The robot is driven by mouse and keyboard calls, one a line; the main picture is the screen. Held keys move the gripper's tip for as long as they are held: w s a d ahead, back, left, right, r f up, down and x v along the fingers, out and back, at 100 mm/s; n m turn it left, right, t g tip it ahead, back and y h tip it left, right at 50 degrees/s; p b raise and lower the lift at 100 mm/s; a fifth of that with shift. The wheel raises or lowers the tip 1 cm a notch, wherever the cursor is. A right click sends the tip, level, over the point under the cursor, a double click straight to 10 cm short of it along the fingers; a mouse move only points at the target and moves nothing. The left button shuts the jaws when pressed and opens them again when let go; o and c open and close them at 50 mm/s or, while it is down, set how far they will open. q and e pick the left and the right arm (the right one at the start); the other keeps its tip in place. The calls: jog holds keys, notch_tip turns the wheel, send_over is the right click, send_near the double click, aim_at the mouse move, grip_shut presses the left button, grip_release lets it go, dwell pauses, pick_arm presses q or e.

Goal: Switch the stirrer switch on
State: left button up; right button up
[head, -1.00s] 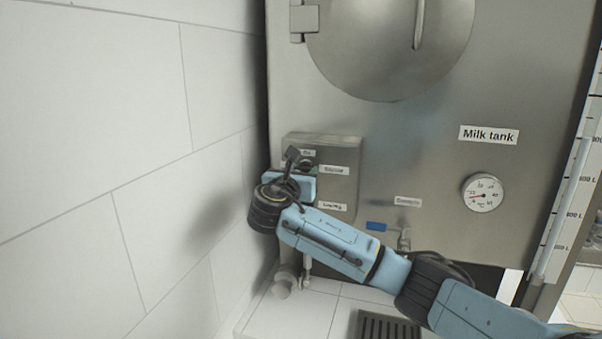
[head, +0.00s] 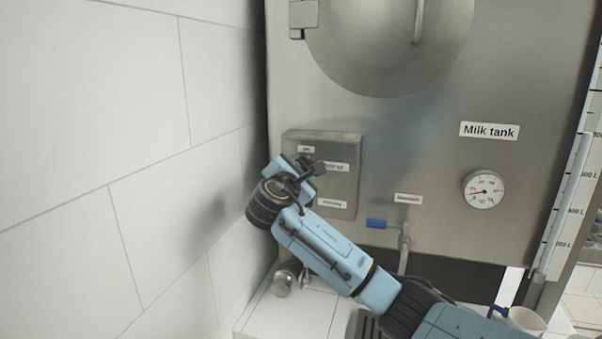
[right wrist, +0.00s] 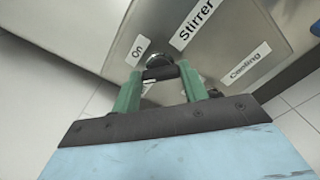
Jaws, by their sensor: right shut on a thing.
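The stirrer switch (right wrist: 157,61) is a dark round knob on a steel control box (head: 343,150), mostly hidden behind my gripper in the head view. In the right wrist view it sits between the "On" label (right wrist: 137,51) and the "Stirrer" label (right wrist: 196,22). My right gripper (right wrist: 160,76) has its green fingers on either side of the knob's black handle and is shut on it. In the head view my right gripper (head: 303,161) is against the upper left of the box. The handle's exact angle is hard to tell. My left gripper is not in view.
The box is on the milk tank (head: 420,140), beside a white tiled wall (head: 120,150) at left. A "Cooling" label (right wrist: 245,64) is lower on the box. A tap with a blue handle (head: 376,224) and a gauge (head: 484,189) are to the right.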

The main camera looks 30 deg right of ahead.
jog(key=m+b, duration=0.1)
jog(key=m, duration=0.1)
jog(key=m+b, duration=0.1)
jog(key=m, duration=0.1)
jog(key=shift+f+m, duration=0.2)
jog(key=shift+m, duration=0.1)
jog(key=m+b, duration=0.2)
jog(key=m, duration=0.2)
jog(key=shift+m+b, duration=0.35)
jog(key=shift+m, duration=0.05)
jog(key=o, duration=1)
jog(key=shift+s+r, duration=0.1)
jog(key=b+v, duration=0.3)
jog(key=v, duration=1)
jog(key=shift+s+a, duration=0.1)
jog(key=shift+s, duration=0.05)
